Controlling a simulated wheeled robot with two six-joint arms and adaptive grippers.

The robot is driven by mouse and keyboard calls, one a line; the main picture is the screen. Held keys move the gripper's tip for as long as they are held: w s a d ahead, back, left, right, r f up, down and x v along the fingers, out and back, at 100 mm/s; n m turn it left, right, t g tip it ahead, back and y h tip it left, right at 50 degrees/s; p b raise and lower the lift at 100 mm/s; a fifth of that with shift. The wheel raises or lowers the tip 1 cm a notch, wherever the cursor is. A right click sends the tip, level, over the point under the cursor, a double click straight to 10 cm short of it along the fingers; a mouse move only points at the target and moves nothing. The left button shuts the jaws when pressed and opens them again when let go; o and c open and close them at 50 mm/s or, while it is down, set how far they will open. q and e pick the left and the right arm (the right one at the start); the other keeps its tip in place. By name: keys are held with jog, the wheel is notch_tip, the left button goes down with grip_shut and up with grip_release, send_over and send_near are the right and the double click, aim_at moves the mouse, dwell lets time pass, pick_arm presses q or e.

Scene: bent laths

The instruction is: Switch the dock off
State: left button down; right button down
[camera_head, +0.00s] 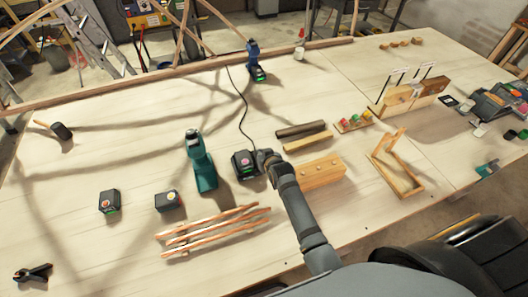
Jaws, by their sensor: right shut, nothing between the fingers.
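The dock (242,165) is a dark box on the table, left of centre in the head view, with a black cable running up from it. A small green light shows low on its front. My right gripper (263,158) is shut and empty, at the dock's right side. Its tips look very close to the dock or touching it; I cannot tell which. The gripper hides part of that side, and I cannot make out a switch. My left gripper is not in view.
Two battery packs (109,203) (167,202) and bent laths (210,232) lie nearer. A wooden block (320,173) and dark bar (300,129) lie right.

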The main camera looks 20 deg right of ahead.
jog(key=r+p, duration=0.3)
jog(key=r, duration=0.2)
jog(key=shift+s+p, duration=0.2)
jog(key=shift+p, duration=0.2)
jog(key=shift+p+v, duration=0.65)
jog(key=shift+v, duration=0.6)
jog(key=b+v, duration=0.1)
jog(key=v, duration=0.5)
jog(key=shift+w+r, duration=0.15)
jog(key=shift+r, duration=0.3)
jog(key=shift+a, duration=0.1)
jog(key=shift+w, duration=0.1)
